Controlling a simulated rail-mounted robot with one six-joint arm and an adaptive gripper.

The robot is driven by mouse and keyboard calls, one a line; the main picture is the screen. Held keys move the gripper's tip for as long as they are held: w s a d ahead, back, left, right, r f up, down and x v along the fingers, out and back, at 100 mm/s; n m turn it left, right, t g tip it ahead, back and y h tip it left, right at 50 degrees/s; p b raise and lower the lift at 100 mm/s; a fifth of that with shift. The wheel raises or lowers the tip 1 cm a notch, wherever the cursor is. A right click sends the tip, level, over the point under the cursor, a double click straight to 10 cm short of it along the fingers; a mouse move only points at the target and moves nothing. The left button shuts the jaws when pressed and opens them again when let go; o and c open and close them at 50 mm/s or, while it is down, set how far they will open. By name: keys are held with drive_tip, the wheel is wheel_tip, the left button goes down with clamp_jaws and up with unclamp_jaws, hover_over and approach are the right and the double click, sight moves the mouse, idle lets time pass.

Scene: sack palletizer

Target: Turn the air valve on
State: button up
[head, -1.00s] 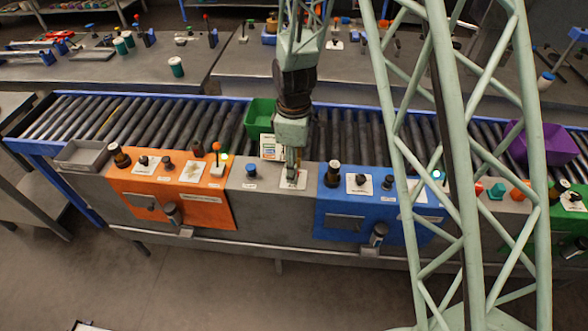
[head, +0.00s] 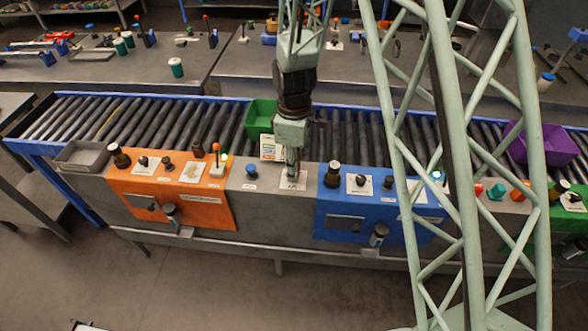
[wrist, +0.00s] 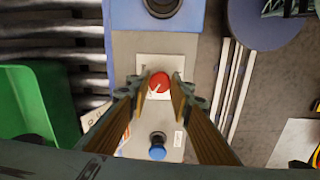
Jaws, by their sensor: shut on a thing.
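The air valve appears to be the red round knob (wrist: 159,84) with a white pointer line, on a white plate (wrist: 167,66) in the wrist view. The pointer runs slantwise across the knob. My gripper (wrist: 159,82) has one fingertip on each side of the knob and is shut on it. In the head view my gripper (head: 291,173) points down at the white plate (head: 293,182) on the grey panel between the orange and blue panels. The knob is hidden there by the fingers.
A blue knob (head: 251,171) stands left of my gripper on the same grey panel. An orange-tipped lever (head: 216,152) is on the orange panel (head: 180,205). The blue panel (head: 345,215) carries a dark knob (head: 332,174). A green bin (head: 261,117) sits behind on the rollers.

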drive_tip(key=shift+m, duration=0.4)
drive_tip(key=m, duration=0.4)
drive_tip(key=shift+m+b, duration=0.3)
drive_tip(key=m, duration=1.2)
drive_tip(key=shift+b, duration=0.35)
drive_tip(key=o, duration=0.9)
drive_tip(key=shift+r, duration=0.1)
wheel_tip(320, 180, up, 12)
drive_tip(key=shift+f, duration=0.1)
idle(0.6)
